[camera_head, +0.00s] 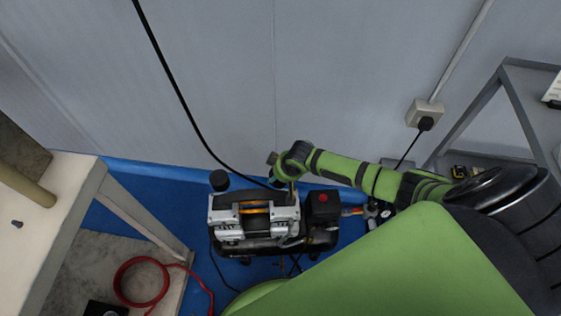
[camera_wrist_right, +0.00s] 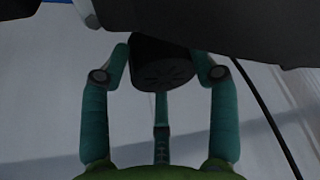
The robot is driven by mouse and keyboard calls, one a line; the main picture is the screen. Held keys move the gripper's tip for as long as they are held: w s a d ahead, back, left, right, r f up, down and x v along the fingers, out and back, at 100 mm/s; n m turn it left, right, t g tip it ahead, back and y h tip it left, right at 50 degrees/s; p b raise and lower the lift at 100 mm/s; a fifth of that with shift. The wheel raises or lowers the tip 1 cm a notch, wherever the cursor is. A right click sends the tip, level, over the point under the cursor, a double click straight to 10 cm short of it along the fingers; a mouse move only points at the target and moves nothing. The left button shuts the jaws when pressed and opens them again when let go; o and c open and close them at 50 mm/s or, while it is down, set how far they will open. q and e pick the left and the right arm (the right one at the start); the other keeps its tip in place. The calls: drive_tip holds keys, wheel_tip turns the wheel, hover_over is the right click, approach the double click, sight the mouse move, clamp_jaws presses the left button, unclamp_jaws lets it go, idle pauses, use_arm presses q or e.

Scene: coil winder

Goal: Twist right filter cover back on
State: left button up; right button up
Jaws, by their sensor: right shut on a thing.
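The right filter cover (camera_wrist_right: 162,65) is a black round cap with slots in its face, seen in the right wrist view. My right gripper (camera_wrist_right: 163,75) has its teal fingers around the cover and is shut on it. The cover sits up against a dark body at the top of that view; whether it is seated there cannot be told. In the head view the air compressor (camera_head: 255,222) stands on the blue floor, and my right wrist is over its back right side, hiding the right cover. The other black filter cover (camera_head: 219,181) is upright at its back left. My left gripper is not in view.
A grey wall (camera_head: 210,80) stands close behind the compressor. A black cable (camera_head: 172,80) hangs down the wall beside my right wrist. A white table (camera_head: 70,190) is at the left, a red hose (camera_head: 140,262) lies at lower left, and a grey shelf frame (camera_head: 490,90) is at right.

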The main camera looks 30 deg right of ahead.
drive_tip(key=m+p, duration=0.1)
drive_tip(key=m+h+p, duration=0.1)
drive_tip(key=m, duration=0.1)
drive_tip(key=shift+s+a+r, duration=0.1)
drive_tip(key=shift+a, duration=0.1)
drive_tip(key=shift+m+h+p, duration=0.3)
drive_tip(key=shift+m+p, duration=0.15)
drive_tip(key=shift+m, duration=0.25)
